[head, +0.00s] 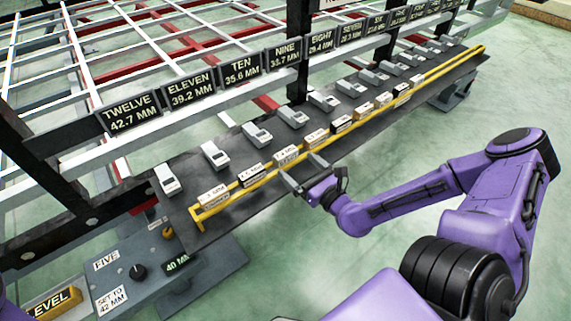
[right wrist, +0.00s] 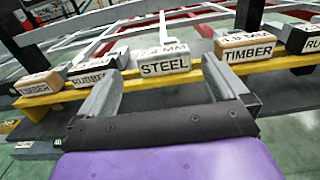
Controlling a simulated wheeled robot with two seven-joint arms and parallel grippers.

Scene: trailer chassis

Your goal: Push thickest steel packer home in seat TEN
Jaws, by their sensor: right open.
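A grey packer labelled STEEL (right wrist: 165,64) sits on the yellow rail in the right wrist view. It appears in the head view as a labelled block (head: 287,155) on the rail. My right gripper (head: 303,171) is open, just on the near side of that block. In the wrist view its two fingers (right wrist: 160,80) point at the steel packer, one to each side; I cannot tell whether they touch it. The TEN sign, 35.6 MM (head: 241,68), hangs on the rail behind. A grey clamp-like block (head: 257,134) stands on the dark shelf below it. My left gripper is not in view.
The yellow rail (head: 232,194) carries several packers, including a TIMBER one (right wrist: 248,50) to the right and a RUBBER one (right wrist: 97,68) to the left of the steel. The dark shelf (head: 232,165) holds a row of grey blocks. A control box (head: 125,270) stands at lower left.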

